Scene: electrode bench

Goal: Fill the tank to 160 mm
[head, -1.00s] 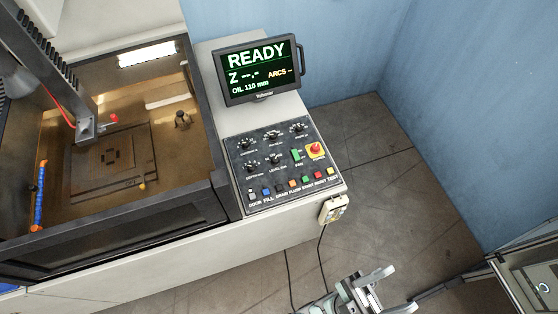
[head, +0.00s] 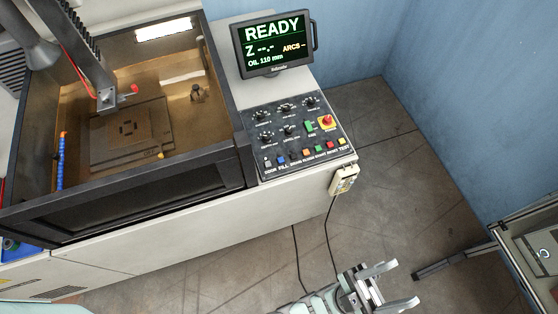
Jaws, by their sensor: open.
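The tank (head: 150,206) of the machine stands at the left, with brown oil (head: 178,78) inside. The display (head: 272,45) behind the control panel reads READY, Z with dashes, ARCS with a dash, and OIL 110 mm. The control panel (head: 263,139) carries several knobs, a red emergency button on yellow (head: 327,122), and a front row of coloured buttons. The blue button (head: 281,160) sits by the label FILL. My gripper (head: 406,283) is open and empty at the lower middle right, over the floor, apart from and in front of the panel.
A handheld pendant (head: 344,179) with cables hangs on the cabinet's right front corner. A blue wall (head: 455,60) closes off the back right. A framed bench (head: 530,245) stands at the right edge. Grey floor (head: 395,200) lies open between.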

